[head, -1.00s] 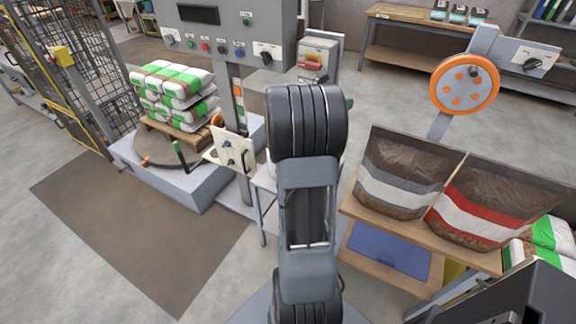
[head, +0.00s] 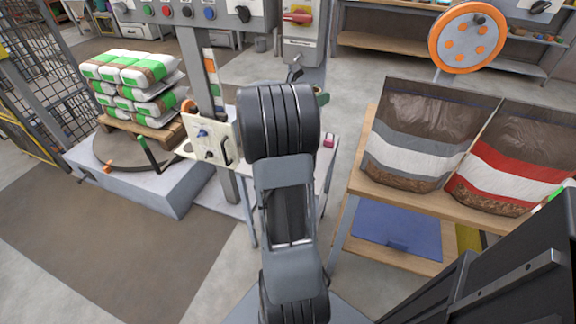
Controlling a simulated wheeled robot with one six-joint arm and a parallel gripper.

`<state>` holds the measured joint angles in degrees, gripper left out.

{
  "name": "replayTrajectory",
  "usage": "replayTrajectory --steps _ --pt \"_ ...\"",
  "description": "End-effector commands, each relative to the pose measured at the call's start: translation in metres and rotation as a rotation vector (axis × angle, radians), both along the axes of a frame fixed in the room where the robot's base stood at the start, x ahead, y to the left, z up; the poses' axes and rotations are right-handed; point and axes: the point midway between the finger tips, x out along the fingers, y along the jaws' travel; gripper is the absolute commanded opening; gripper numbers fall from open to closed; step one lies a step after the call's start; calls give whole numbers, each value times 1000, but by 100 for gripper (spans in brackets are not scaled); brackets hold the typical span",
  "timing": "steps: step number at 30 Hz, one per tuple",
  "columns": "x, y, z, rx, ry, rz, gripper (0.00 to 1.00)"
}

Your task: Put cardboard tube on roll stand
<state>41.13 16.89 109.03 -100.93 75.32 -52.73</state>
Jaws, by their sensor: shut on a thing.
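My arm rises through the middle of the head view, and its thick dark joint hides what lies beyond. My gripper does not show; it is hidden behind the arm or out of frame. I cannot make out a cardboard tube anywhere.
Two large pouches, one grey-banded (head: 417,137) and one red-banded (head: 514,160), stand on a wooden bench (head: 440,207) at right. A blue panel (head: 397,232) lies below. Stacked white-green bags (head: 130,75) stand on a pallet at left. A cream panel (head: 208,140) stands beside my arm.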

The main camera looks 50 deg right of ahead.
Motion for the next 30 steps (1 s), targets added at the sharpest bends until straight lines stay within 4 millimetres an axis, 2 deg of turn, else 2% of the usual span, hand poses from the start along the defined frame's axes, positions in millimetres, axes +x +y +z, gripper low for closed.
replayTrajectory --steps 1,3,13,21,26,30 --pt "0 0 -24 0 -1 1 8" --pt "1 1 -34 0 -1 2 8" --pt "1 1 -62 0 0 2 8" --pt "0 0 -100 1 2 -1 8" --pt "-1 0 -110 -1 1 -1 8" --pt "0 0 -129 1 3 -1 8"
